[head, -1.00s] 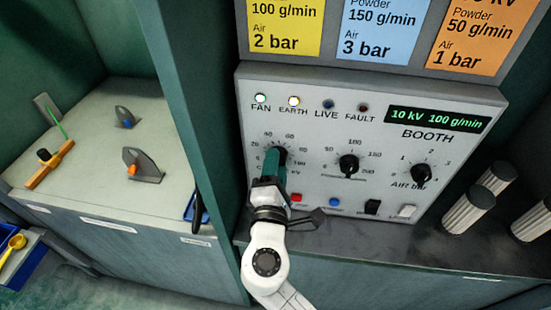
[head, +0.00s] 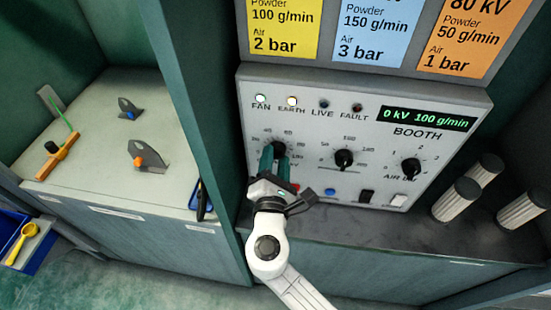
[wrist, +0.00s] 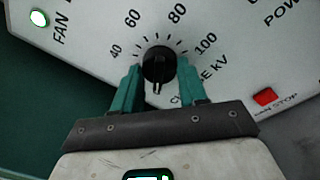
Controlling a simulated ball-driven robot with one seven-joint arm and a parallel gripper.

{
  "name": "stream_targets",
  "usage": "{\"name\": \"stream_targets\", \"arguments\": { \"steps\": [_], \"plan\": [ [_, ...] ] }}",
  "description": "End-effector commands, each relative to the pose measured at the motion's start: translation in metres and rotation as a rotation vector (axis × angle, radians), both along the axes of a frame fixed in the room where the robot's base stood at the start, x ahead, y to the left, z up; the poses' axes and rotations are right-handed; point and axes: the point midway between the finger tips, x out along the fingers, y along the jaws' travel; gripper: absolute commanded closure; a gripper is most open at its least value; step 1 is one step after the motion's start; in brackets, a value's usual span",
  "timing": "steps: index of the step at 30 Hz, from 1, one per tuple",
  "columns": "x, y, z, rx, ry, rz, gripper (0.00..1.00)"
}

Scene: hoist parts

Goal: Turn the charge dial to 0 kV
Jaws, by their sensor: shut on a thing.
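The charge dial (head: 279,148) is a round black knob at the left of the booth panel, ringed by a kV scale. In the wrist view the dial (wrist: 158,64) sits between my green fingers, with its pale pointer mark toward the bottom of the picture. My gripper (head: 273,161) is shut on the dial, one finger on each side; it also shows in the wrist view (wrist: 160,80). The green display (head: 426,119) reads 0 kV 100 g/min. My fingers hide part of the scale and lettering.
The powder dial (head: 344,159) and air dial (head: 411,168) are to the right. Below are a red stop button (wrist: 265,96), a blue button (head: 330,192) and rocker switches. Grey ribbed cylinders (head: 456,201) stand right of the panel. A green post borders it on the left.

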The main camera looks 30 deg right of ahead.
Motion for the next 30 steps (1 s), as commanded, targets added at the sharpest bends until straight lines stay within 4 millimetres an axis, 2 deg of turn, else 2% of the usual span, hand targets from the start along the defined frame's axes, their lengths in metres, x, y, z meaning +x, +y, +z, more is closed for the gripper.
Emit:
{"name": "stream_targets", "arguments": {
  "steps": [8, 9, 16, 25, 30],
  "plan": [
    [0.0, 0.001, -0.002, -0.002, 0.005, 0.003, 0.88],
    [0.0, 0.001, -0.002, -0.002, 0.005, 0.003, 0.56],
    [0.0, 0.0, -0.001, -0.001, 0.002, 0.001, 0.34],
    [-0.002, 0.001, -0.001, -0.001, 0.001, 0.001, 0.32],
    [-0.018, 0.012, -0.003, -0.001, 0.002, 0.003, 0.32]
  ]
}}
